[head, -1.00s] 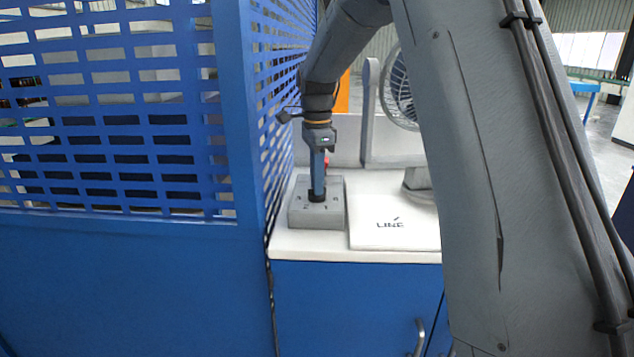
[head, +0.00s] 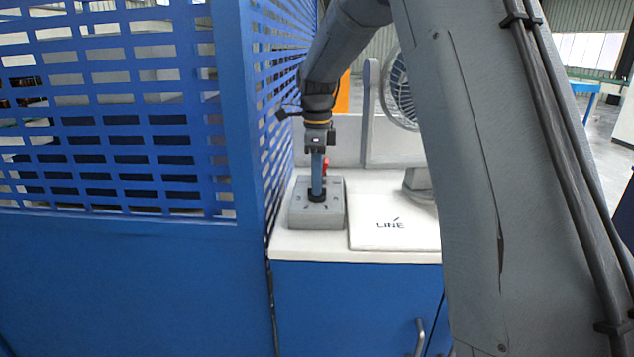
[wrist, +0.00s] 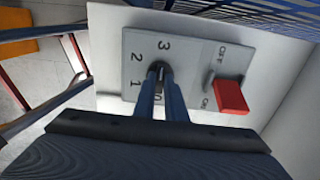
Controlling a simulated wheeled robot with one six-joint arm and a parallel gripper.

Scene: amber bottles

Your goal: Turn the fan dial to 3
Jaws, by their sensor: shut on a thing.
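A grey control box (head: 330,213) sits on the white counter top, close to the blue mesh panel. In the wrist view its face (wrist: 195,58) shows the marks 0, 1, 2 and 3, and OFF and ON beside a red switch (wrist: 231,97). My gripper (head: 317,192) points straight down and is shut on the dark fan dial (head: 316,197). In the wrist view the fingers (wrist: 161,74) cover most of the dial, so I cannot tell which number it points to. The fan (head: 400,92) stands behind, partly hidden by my arm.
A blue mesh panel (head: 110,120) rises close on the left of the box. A white board marked LINE (head: 393,233) lies on the counter just right of the box. The blue cabinet (head: 350,305) below has a handle.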

